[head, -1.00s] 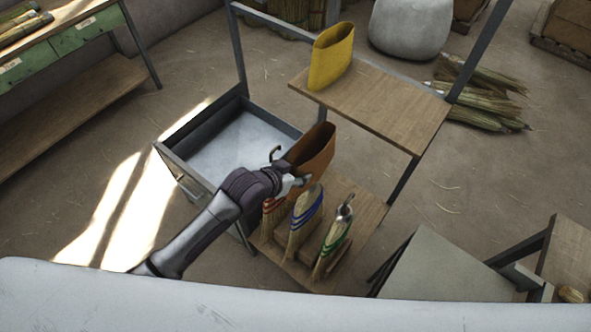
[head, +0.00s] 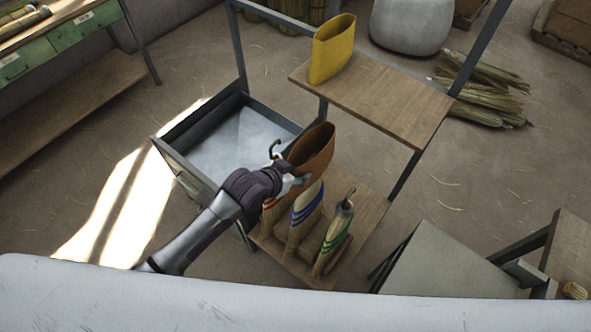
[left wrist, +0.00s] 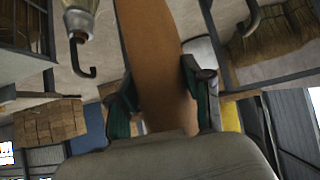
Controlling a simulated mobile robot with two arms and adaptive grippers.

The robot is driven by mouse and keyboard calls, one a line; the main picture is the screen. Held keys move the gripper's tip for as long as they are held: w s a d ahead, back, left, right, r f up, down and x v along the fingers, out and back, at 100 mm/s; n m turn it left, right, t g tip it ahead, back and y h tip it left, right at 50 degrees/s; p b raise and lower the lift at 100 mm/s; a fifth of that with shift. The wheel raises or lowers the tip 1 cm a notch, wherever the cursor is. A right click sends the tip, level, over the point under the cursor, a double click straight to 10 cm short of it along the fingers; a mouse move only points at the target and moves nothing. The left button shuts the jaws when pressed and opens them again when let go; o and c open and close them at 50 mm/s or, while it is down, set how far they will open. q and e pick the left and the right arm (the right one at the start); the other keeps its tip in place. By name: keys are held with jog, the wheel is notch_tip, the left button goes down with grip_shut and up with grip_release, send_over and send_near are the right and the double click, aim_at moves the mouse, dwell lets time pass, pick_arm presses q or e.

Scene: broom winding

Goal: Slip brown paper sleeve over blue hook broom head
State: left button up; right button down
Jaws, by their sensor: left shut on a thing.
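The brown paper sleeve (head: 315,150) is upright with its open mouth facing up, above the lower wooden shelf. My left gripper (head: 300,181) is shut on its lower side; the sleeve also fills the middle of the left wrist view (left wrist: 152,60), between the fingers (left wrist: 160,95). The blue-banded broom head (head: 305,213) stands on the lower shelf directly below the sleeve. Its top and hook are hidden by the sleeve and gripper; I cannot tell whether they are inside the sleeve. My right gripper is not in view.
A green-banded broom head (head: 337,235) with a hook stands to the right, and a red-banded one (head: 267,217) to the left, partly covered by my arm. A yellow sleeve (head: 332,52) stands on the upper shelf (head: 385,105). An open grey drawer (head: 176,157) is at left.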

pick_arm(q)
jog(key=b, duration=0.4)
send_over(295, 221)
notch_tip(295, 221, down, 7)
jog(key=shift+w, duration=0.2)
dwell(0.4)
jog(key=shift+d, duration=0.1)
jog(key=shift+f+b, duration=4.45)
jog(key=shift+f, duration=1.95)
jog(key=shift+f, duration=0.1)
jog(key=shift+f+b, duration=4)
jog(key=shift+f, duration=1.3)
jog(key=shift+f+b, duration=0.4)
jog(key=shift+f, duration=0.15)
